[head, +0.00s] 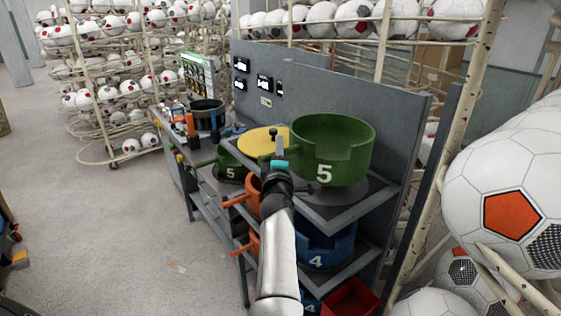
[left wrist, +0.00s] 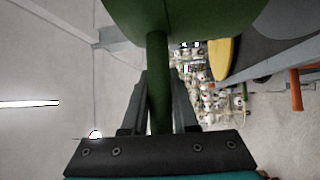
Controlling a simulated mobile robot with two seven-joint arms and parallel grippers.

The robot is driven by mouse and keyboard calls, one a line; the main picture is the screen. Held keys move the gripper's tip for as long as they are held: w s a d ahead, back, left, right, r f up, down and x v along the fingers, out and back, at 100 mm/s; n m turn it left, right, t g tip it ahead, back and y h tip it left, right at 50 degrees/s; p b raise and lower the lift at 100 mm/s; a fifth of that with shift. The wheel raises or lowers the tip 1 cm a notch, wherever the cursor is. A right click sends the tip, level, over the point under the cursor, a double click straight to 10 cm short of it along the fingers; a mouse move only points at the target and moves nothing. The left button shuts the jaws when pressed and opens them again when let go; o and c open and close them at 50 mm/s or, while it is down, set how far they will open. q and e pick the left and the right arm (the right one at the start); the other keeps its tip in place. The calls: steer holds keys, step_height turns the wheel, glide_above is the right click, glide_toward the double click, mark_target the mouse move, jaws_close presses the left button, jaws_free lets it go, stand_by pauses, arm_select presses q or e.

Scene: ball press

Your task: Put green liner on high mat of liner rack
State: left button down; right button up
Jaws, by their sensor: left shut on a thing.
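The green liner (head: 333,145), a round open pot marked 5, is at the top shelf of the liner rack (head: 340,217). A dark round mat (head: 345,192) lies directly under it; I cannot tell whether the liner touches it. My left gripper (head: 279,152) is shut on the liner's handle, to the left of the pot. In the left wrist view the green handle (left wrist: 158,65) runs between the two fingers (left wrist: 160,95), with the liner's body (left wrist: 185,15) at the top. My right gripper is not in view.
A yellow disc (head: 262,141) lies left of the liner. A second green part marked 5 (head: 230,165) sits lower left. Orange handles (head: 238,200) and a blue liner (head: 325,248) are on the rack below. A grey panel (head: 335,90) stands behind.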

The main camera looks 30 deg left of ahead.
arm_select(q)
step_height(320, 180, down, 5)
steer(key=b, duration=0.4)
steer(key=shift+d, duration=0.1)
steer(key=c, duration=1.1)
jaws_free()
steer(key=shift+f, duration=0.2)
steer(key=shift+c, duration=0.2)
steer(key=o, duration=0.5)
steer(key=shift+c, duration=0.2)
steer(key=shift+r, duration=0.15)
steer(key=shift+d, duration=0.1)
